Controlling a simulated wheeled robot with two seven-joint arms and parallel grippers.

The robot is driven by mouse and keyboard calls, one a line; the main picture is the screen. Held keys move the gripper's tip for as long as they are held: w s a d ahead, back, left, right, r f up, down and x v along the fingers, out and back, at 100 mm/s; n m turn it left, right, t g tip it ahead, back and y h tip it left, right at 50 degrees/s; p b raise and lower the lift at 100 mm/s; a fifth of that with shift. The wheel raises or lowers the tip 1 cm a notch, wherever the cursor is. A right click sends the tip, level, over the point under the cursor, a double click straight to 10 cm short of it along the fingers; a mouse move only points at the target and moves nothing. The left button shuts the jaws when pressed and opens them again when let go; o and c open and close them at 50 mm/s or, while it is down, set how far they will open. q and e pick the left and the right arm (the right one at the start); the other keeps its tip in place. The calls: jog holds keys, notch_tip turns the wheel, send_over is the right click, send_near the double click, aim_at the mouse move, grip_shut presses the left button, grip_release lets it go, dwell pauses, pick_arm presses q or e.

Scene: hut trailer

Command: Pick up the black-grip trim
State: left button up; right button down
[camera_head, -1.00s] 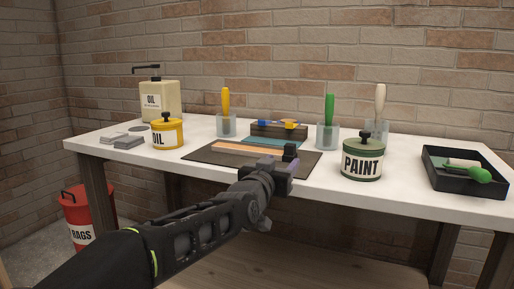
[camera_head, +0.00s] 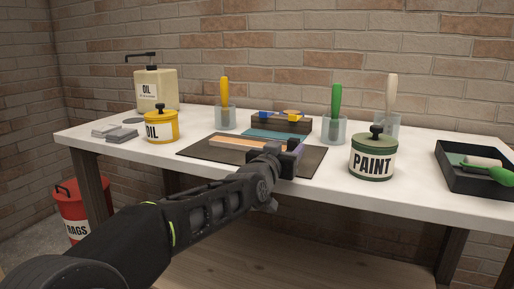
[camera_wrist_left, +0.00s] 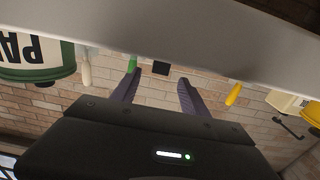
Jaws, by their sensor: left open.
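I cannot make out a black-grip trim in these views; my left gripper hides part of the bench. Brush-like handles stand upright in clear cups: yellow (camera_head: 224,91), green (camera_head: 336,99) and cream (camera_head: 390,93). My left gripper (camera_head: 284,157) is over the front right part of the dark mat (camera_head: 204,154). In the left wrist view its two purple fingers (camera_wrist_left: 157,90) are apart with nothing between them. Beyond them a small black shape (camera_wrist_left: 160,68) shows at the bench edge; I cannot tell what it is. My right gripper is not in view.
A wooden strip (camera_head: 230,144) lies on the mat, before a dark rack (camera_head: 281,125). A paint tin (camera_head: 373,160) stands right, with a black tray (camera_head: 462,178) beyond. A yellow oil tin (camera_head: 161,128) and oil dispenser (camera_head: 156,88) stand left. A rags bin (camera_head: 74,209) is below.

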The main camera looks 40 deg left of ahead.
aim_at(292, 141)
pick_arm(q)
jog(key=shift+x, duration=2.6)
grip_shut()
jog(key=shift+r, duration=0.1)
